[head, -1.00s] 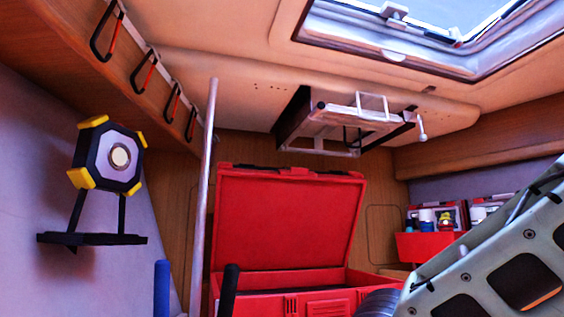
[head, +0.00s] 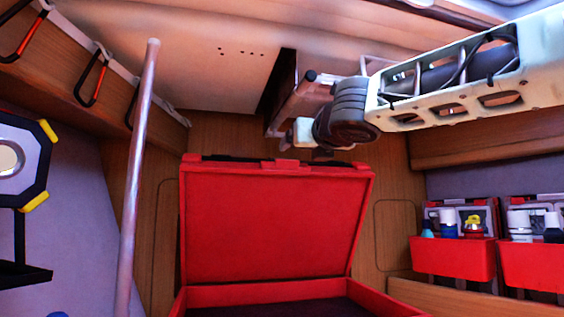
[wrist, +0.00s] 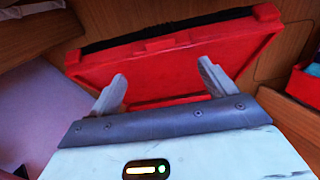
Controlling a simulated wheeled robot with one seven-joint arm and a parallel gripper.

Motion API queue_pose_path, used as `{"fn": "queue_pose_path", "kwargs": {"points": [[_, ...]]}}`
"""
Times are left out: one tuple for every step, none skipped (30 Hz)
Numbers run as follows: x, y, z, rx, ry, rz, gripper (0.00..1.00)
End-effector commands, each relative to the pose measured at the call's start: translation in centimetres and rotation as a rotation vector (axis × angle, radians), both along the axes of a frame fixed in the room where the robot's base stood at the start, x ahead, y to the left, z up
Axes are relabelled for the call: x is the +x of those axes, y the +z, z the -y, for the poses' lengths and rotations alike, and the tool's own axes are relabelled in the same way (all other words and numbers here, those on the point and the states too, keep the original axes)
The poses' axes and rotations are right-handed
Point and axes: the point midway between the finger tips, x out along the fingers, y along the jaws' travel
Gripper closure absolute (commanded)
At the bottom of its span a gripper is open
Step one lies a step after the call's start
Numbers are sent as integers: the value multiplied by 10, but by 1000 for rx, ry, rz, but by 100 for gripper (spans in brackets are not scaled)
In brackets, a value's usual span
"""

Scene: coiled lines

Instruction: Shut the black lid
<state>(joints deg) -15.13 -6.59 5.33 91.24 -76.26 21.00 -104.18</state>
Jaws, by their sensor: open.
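The lid (head: 275,225) stands open and upright at the back of a red case (head: 260,293). Its inner face and rim are red, and a black strip shows along its top edge. In the wrist view the lid (wrist: 180,62) lies just beyond my gripper (wrist: 161,69), with the black outer side showing along the top. My gripper is open, its two pale fingers apart with nothing between them. I cannot tell whether the fingertips touch the lid. In the head view my arm reaches in above the lid's top edge; the fingers are not clear there.
A pale pole (head: 135,170) stands left of the case. A ceiling-mounted frame (head: 290,95) hangs close behind my arm's end. Red bins (head: 455,258) with bottles sit on the right. A black lamp with yellow corners (head: 18,160) is at the left edge. Carabiners (head: 92,78) hang upper left.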

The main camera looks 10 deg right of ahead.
Motion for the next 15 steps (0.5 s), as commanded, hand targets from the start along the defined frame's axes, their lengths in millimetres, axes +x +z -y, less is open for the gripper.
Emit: {"fn": "queue_pose_path", "kwargs": {"points": [[3, 2, -1, -5, 0, 1, 16], [6, 2, -1, -5, -1, 1, 16], [11, 1, -1, -5, -1, 0, 16], [15, 1, -1, -5, -2, -1, 16], [21, 1, -1, -5, -2, -2, 16], [28, 0, 0, -3, -2, -4, 16], [34, 1, 0, -3, -2, -3, 16], [41, 1, 0, -4, -2, -4, 16], [49, 2, 0, -2, -3, -3, 16], [55, 1, -1, -2, -3, -4, 16], [61, 1, -1, -4, -3, -4, 16], [69, 2, -1, -2, -3, -3, 16], [75, 2, -1, -1, -2, -4, 16], [82, 2, -1, -2, -2, -4, 16], [90, 2, -1, -3, -2, -4, 16]]}}
